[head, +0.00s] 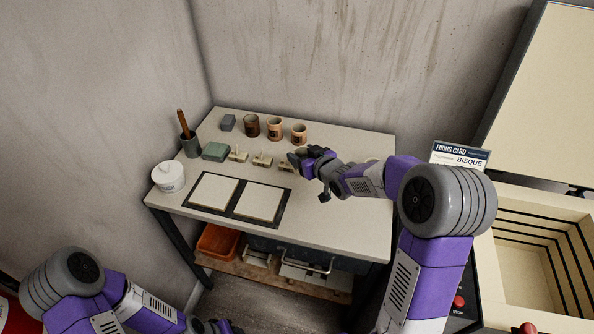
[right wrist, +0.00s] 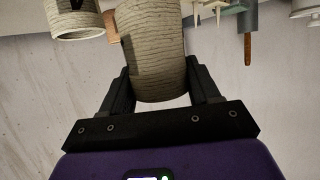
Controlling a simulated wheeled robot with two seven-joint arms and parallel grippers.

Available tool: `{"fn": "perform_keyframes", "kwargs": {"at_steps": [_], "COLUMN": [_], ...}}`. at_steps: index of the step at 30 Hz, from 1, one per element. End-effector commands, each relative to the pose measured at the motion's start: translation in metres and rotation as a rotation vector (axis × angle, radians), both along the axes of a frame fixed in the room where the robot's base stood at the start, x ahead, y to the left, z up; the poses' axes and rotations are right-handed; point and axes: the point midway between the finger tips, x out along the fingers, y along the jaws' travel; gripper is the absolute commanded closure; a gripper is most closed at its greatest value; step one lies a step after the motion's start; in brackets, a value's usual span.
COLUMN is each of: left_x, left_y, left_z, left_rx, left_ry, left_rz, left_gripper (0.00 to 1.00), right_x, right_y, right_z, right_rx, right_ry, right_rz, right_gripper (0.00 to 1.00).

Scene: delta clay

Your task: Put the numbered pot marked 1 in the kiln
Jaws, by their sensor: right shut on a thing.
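My right gripper (head: 301,158) is over the table's right half, in front of the row of pots. In the right wrist view, the right gripper (right wrist: 162,92) is shut on a pale ribbed pot (right wrist: 152,50); no number shows on it. A dark brown pot (head: 251,126) and two tan pots (head: 275,129) (head: 299,134) with dark marks stand at the back; the marks are too small to read. The kiln (head: 513,205) at the right is open, its chamber in view. My left gripper (head: 216,326) is at the bottom edge, partly cut off.
A firing card reading BISQUE (head: 460,156) stands by the kiln. The raised lid (head: 545,90) is behind it.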

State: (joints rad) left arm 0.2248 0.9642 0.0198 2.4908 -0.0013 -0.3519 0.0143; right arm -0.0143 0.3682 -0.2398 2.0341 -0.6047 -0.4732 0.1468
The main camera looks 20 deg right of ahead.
Motion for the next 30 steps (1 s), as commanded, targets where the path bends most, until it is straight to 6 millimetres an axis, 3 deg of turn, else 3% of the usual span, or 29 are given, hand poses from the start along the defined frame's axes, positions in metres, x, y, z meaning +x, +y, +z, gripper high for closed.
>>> {"fn": "perform_keyframes", "kwargs": {"at_steps": [1,8,13,25,26,30], "left_x": [0.000,0.000,0.000,0.000,0.000,0.000], "left_y": [0.000,0.000,0.000,0.000,0.000,0.000], "left_z": [-0.005,-0.011,-0.020,-0.024,-0.024,-0.023], "left_rx": [0.000,0.000,0.000,0.000,0.000,0.000], "left_ry": [0.000,0.000,0.000,0.000,0.000,0.000], "left_rz": [0.000,0.000,0.000,0.000,0.000,0.000], "left_gripper": [0.57,0.57,0.57,0.57,0.57,0.57], "right_x": [0.000,0.000,0.000,0.000,0.000,0.000], "right_y": [0.000,0.000,0.000,0.000,0.000,0.000], "right_z": [-0.011,-0.028,-0.053,-0.059,-0.059,-0.058], "right_rx": [0.000,0.001,0.000,0.000,0.000,0.000], "right_ry": [0.000,-0.001,0.000,-0.003,-0.002,-0.002], "right_rz": [0.000,0.000,0.000,-0.001,-0.001,-0.001], "right_gripper": [0.72,0.72,0.72,0.72,0.37,0.16]}}
